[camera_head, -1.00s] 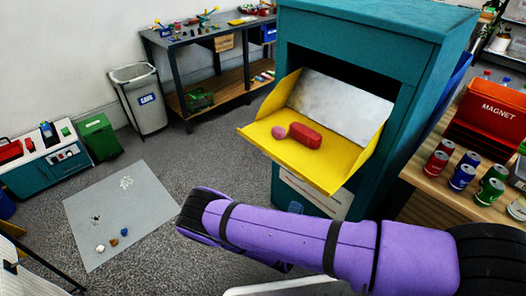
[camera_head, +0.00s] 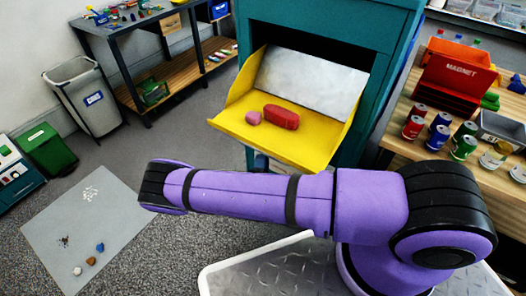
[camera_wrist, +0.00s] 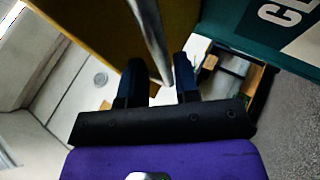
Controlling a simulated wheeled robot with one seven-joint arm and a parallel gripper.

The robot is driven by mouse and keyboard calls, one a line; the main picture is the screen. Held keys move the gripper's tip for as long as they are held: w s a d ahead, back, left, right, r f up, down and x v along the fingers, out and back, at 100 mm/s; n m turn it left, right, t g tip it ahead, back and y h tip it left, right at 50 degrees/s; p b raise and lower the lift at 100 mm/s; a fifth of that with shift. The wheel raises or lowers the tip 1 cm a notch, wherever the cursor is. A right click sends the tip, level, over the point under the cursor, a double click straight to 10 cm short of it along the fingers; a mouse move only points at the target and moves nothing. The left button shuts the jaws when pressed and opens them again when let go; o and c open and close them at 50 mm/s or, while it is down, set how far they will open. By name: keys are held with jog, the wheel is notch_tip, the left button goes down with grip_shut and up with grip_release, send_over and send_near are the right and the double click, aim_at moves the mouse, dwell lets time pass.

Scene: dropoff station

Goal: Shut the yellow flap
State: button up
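The yellow flap (camera_head: 312,150) stands open, sticking out from the teal dropoff box (camera_head: 330,18) like a tray with side walls. A red rounded block (camera_head: 282,117) and a small pink lump (camera_head: 253,118) lie on it. Behind them is a pale metal panel (camera_head: 312,82). My gripper is mostly hidden behind my purple arm in the head view, with a dark bit showing just below the flap. In the wrist view my gripper (camera_wrist: 160,82) has its dark fingers apart. A grey bar (camera_wrist: 150,35) runs between them beside a dark yellow surface (camera_wrist: 95,30); contact is unclear.
A wooden table (camera_head: 405,150) with several cans and a red MAGNET box (camera_head: 455,78) stands close on the right. A grey mat (camera_head: 85,225) with small items lies on the left floor. A bin (camera_head: 85,95) and workbench (camera_head: 150,80) stand at the back left.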

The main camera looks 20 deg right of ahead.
aim_at(264, 151)
jog(key=shift+x, duration=1.85)
jog(key=shift+c, duration=0.3)
grip_shut()
